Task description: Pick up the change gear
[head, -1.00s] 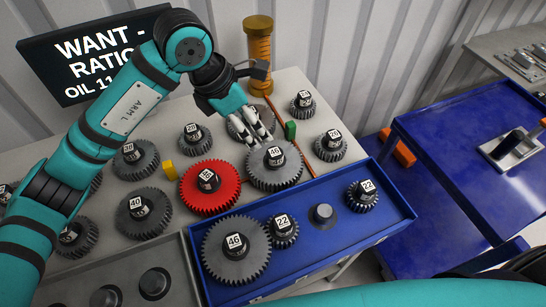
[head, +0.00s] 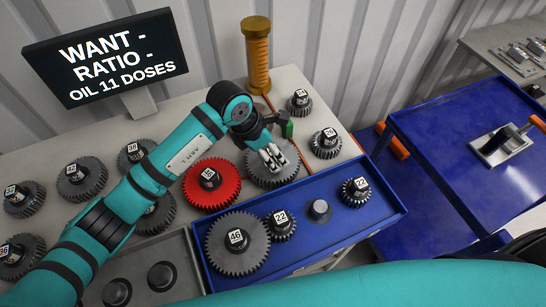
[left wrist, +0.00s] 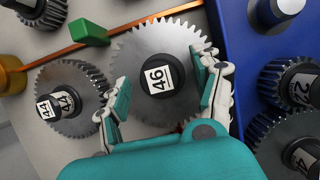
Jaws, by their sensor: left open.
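A large grey gear labelled 46 (head: 260,180) lies flat on the pale table, right of a red gear (head: 210,197). It also shows in the left wrist view (left wrist: 185,38) with its black hub and label upward. My left gripper (head: 274,158) is open above this gear and hides part of it in the head view. In the left wrist view the two fingers (left wrist: 164,78) stand on either side of the hub, over the gear's face; I cannot tell whether they touch it. My right gripper is not in view.
A blue tray (head: 305,248) in front holds another 46 gear (head: 222,262), two 22 gears and a bare peg. Several grey gears stand left and behind. A green block (head: 287,130) and an amber cylinder (head: 257,60) are behind the gripper. A blue cart is at right.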

